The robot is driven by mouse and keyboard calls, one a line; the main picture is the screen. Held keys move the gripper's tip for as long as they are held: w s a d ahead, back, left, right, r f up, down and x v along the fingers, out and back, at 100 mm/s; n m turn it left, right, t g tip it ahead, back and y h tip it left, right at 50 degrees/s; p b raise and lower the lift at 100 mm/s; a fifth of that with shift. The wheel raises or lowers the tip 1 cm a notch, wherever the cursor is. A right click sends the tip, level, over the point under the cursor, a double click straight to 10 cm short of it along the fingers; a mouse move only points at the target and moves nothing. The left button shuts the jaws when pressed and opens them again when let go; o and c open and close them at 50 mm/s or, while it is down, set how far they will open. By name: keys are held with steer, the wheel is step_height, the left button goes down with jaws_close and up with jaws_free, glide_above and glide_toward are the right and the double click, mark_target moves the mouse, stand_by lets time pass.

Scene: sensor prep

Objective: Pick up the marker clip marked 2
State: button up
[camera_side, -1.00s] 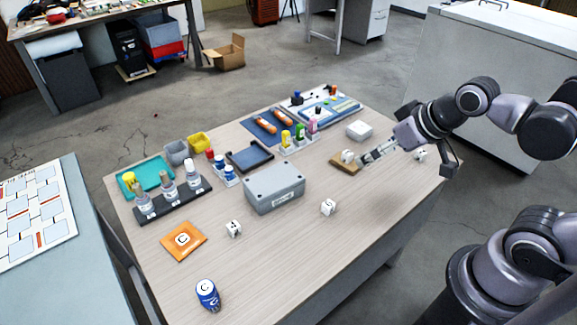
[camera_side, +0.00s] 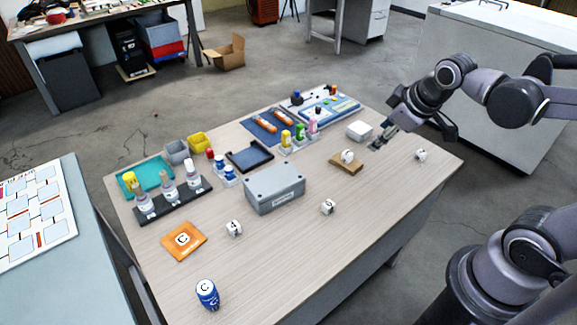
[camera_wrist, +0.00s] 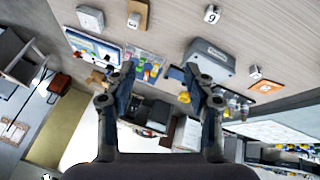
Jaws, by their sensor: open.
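Several small white clips with black marks stand on the table. One (camera_side: 347,156) sits on a wooden block, one (camera_side: 421,155) is near the right edge, one (camera_side: 327,207) is at the middle front, and one (camera_side: 234,228) is further left. I cannot surely read a 2 on any of them. The wrist view shows the block's clip (camera_wrist: 133,19), another clip (camera_wrist: 212,14) and a third (camera_wrist: 255,71). My gripper (camera_side: 377,146) is open and empty, above the table between the wooden block and the right-edge clip. Its fingers (camera_wrist: 158,88) are apart in the wrist view.
The wooden block (camera_side: 344,166) and a white box (camera_side: 360,131) are near my gripper. A grey box (camera_side: 274,187) stands mid-table. Bottles, trays and an orange pad (camera_side: 170,250) lie left; a blue can (camera_side: 207,294) stands in front. The front right of the table is clear.

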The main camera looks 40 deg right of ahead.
steer(key=w+d+f+n+g+h, duration=0.2)
steer(key=w+d+n, duration=0.15)
steer(key=d, duration=0.45)
steer(key=n+g+h, duration=0.1)
steer(key=n+g, duration=0.3)
steer(key=n, duration=0.6)
glide_toward(422, 152)
steer(key=shift+x, duration=4.4)
steer(key=shift+r, duration=0.1)
steer(key=c, duration=0.9)
